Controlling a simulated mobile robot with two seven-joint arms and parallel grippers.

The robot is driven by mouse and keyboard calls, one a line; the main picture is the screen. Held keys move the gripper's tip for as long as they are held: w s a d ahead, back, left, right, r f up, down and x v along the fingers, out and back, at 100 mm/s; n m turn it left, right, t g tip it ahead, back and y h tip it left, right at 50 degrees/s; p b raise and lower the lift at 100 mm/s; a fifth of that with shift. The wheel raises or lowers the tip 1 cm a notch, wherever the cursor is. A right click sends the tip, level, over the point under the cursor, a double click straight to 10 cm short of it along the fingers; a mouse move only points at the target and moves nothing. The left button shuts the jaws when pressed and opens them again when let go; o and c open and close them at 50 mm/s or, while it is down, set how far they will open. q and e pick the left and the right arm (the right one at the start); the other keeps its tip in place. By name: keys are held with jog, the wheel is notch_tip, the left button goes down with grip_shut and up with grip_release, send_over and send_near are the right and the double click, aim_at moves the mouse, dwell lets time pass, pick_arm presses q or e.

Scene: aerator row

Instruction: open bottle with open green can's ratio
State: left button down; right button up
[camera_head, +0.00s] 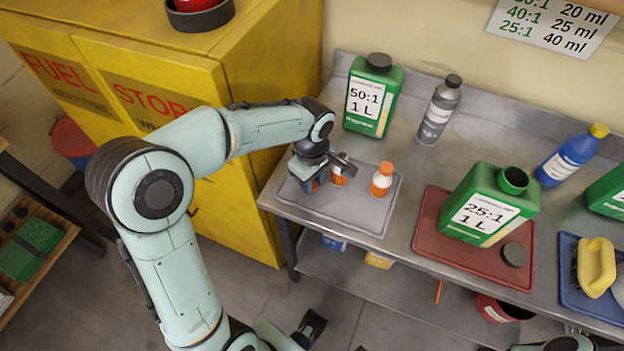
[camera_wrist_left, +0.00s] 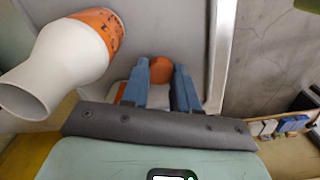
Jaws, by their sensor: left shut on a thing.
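The green can labelled 25:1 (camera_head: 490,205) stands on a red tray with its mouth open; a dark cap (camera_head: 514,254) lies beside it. A small white bottle with orange label and orange cap (camera_head: 382,179) stands on the grey tray (camera_head: 362,212). Another small bottle (camera_head: 338,176) is partly hidden by my left gripper (camera_head: 318,184). In the left wrist view, a white bottle with orange label (camera_wrist_left: 70,60) shows an open mouth. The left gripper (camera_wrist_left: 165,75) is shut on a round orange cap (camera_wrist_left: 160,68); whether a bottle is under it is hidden.
A closed green can labelled 50:1 (camera_head: 374,97) and a grey bottle (camera_head: 438,110) stand behind. A ratio chart (camera_head: 553,22) hangs on the wall. A blue bottle (camera_head: 571,155) and a blue tray (camera_head: 590,305) are at right. A yellow cabinet (camera_head: 150,75) borders the bench at left.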

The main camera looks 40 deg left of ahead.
pick_arm(q)
jog(key=shift+f, duration=0.2)
jog(key=c, duration=0.9)
grip_release()
jog(key=shift+o, duration=0.2)
jog(key=shift+r, duration=0.1)
jog(key=shift+r, duration=0.45)
notch_tip(320, 180, up, 11)
jog(key=p, duration=0.1)
jog(key=shift+r+p, duration=0.2)
jog(key=shift+p, duration=0.2)
